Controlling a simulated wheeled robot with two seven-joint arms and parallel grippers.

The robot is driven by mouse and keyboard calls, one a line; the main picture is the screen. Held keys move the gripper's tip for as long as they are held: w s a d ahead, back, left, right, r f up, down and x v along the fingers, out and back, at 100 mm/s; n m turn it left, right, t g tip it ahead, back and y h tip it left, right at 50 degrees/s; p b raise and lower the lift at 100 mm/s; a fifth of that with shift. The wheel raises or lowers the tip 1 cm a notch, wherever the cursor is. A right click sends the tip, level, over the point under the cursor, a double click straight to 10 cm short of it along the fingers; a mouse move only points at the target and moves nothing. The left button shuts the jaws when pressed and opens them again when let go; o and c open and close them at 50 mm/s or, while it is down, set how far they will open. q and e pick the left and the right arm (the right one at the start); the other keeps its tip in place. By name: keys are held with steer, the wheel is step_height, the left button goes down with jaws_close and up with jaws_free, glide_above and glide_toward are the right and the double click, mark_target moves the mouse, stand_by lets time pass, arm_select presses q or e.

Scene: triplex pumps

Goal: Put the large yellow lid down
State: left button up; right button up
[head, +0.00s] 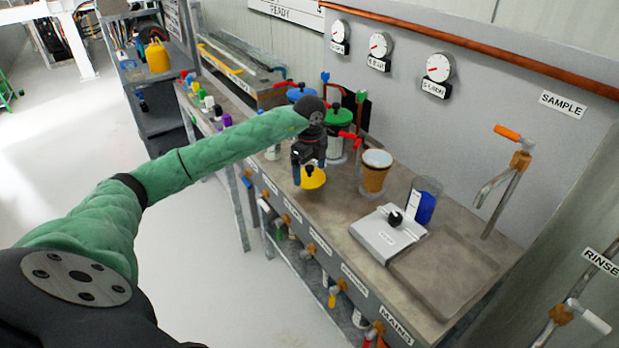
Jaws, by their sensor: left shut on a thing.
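My left gripper (309,160) points down over the bench, left of the brown cup. It is shut on the large yellow lid (313,178), which hangs just below the fingers near the bench's front edge. I cannot tell whether the lid touches the bench top (335,196). Behind the gripper stand a jar with a green lid (338,118) and one with a blue lid (300,93), partly hidden by my wrist. My right gripper is out of view.
A brown cup in a clear holder (374,172), a grey device with a black knob (388,232) and a blue-filled beaker (424,205) stand to the right. A tap (503,180) rises at the back right. Small colored bottles (209,103) line the far left.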

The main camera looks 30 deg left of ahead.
mark_target(310, 176)
arm_select(q)
steer(key=shift+f+p, duration=0.35)
steer(key=shift+f, duration=1.6)
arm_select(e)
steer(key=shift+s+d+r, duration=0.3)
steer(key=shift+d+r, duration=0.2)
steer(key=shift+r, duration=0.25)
arm_select(q)
steer(key=shift+f, duration=0.15)
steer(key=o, duration=0.7)
steer(key=shift+o, duration=0.2)
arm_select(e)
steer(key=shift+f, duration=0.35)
